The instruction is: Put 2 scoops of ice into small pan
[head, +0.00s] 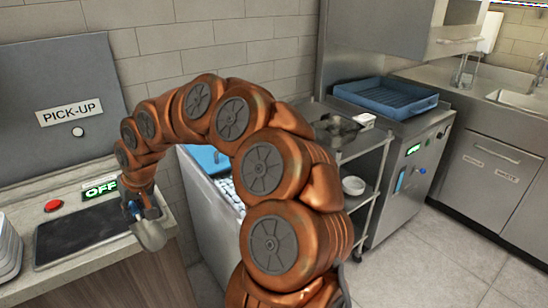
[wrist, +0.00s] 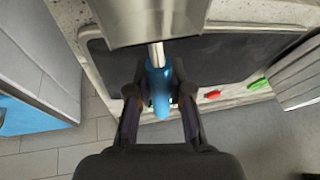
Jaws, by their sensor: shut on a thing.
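My gripper (head: 136,206) is at the left, above the counter's right end. It is shut on the blue handle of a metal scoop (head: 150,235). In the wrist view the blue handle (wrist: 159,88) lies between the fingers, and the steel bowl (wrist: 152,20) points away from me. I cannot see whether the scoop holds ice. The ice bin (head: 195,190), with a blue lid (head: 207,160) and white ice (head: 229,190), stands behind my arm, which partly hides it. A dark pan-like vessel (head: 338,126) sits on the cart; I cannot tell whether it is the small pan.
The counter carries a dark flat plate (head: 82,235), a red button (head: 53,206), an OFF sign (head: 100,190) and stacked metal containers (head: 8,250). A shelf cart (head: 362,150) and a blue rack (head: 385,97) stand at right. The floor at right (head: 440,245) is clear.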

